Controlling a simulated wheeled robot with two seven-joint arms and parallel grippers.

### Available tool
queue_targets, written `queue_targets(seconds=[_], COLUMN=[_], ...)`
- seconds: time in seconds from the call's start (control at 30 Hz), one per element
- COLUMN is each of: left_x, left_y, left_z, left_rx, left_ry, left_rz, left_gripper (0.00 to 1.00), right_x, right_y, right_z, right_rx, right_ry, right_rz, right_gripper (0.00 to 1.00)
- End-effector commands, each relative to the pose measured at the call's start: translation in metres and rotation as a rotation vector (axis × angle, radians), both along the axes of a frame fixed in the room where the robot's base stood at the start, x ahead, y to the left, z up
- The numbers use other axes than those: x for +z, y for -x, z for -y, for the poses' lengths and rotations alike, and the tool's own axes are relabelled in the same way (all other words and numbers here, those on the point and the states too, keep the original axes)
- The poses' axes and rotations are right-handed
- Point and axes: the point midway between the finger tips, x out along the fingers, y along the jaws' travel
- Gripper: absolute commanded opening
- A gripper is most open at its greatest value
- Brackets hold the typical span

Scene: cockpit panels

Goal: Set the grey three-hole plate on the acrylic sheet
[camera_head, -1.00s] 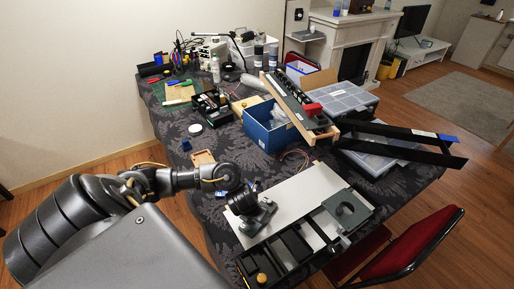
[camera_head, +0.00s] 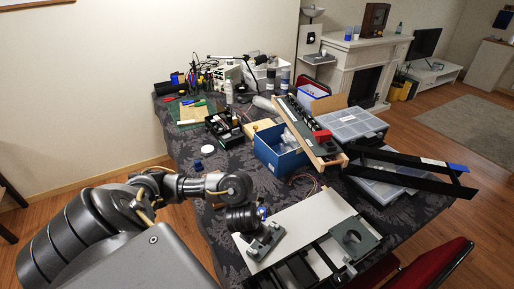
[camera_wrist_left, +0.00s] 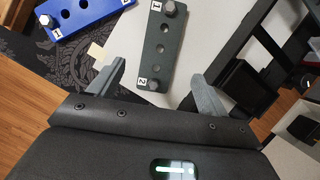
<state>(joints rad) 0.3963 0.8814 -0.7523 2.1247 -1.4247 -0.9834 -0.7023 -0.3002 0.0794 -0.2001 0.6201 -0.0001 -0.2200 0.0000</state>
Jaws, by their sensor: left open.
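My left gripper (camera_wrist_left: 158,87) is open, with one finger on each side of the plate's lower end and gaps between. In the head view the left gripper (camera_head: 264,245) is over the left part of the pale sheet (camera_head: 312,214), and the grey plate is hard to make out. My right gripper is in neither view.
A blue plate (camera_wrist_left: 85,14) with holes lies at the upper left in the wrist view. A blue bin (camera_head: 279,155) and a long black frame (camera_head: 408,168) stand farther back.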

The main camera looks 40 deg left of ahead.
Motion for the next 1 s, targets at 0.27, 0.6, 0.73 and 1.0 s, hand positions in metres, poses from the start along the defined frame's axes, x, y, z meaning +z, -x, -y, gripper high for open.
queue_targets(seconds=[0.27, 0.6, 0.73, 1.0], left_x=[0.034, 0.034, 0.034, 0.034], left_y=[0.013, 0.015, 0.014, 0.015], left_z=[0.001, 0.002, 0.002, 0.002], left_rx=[0.000, 0.001, 0.001, 0.000], left_ry=[0.000, 0.000, 0.001, 0.001], left_rz=[0.001, 0.000, 0.000, -0.001], left_gripper=[0.78, 0.78, 0.78, 0.78], right_x=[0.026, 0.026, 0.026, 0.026], right_y=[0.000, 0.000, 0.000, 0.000], right_z=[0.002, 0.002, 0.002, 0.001], right_rx=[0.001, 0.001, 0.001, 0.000], right_ry=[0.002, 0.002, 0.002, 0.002], right_rz=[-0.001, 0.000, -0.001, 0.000], right_gripper=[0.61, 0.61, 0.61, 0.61])
